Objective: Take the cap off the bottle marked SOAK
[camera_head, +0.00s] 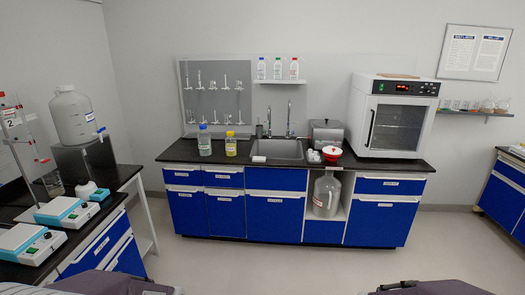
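Two capped bottles stand on the far counter, left of the sink. One has a blue cap and pale contents (204,143). The other has a yellow cap and yellow contents (230,146). Both caps are on. Each bottle seems to carry a label, but the words are too small to read, so I cannot tell which bottle is marked SOAK. Parts of my own arms show at the bottom edge, far from the bottles. Neither gripper can be made out.
The black counter (182,153) has blue cabinets below, a sink (278,150) and a white oven (392,115). Several wash bottles stand on a wall shelf (279,82). A side bench at left holds a carboy (73,116) and hotplates (68,206). The floor (300,262) between is clear.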

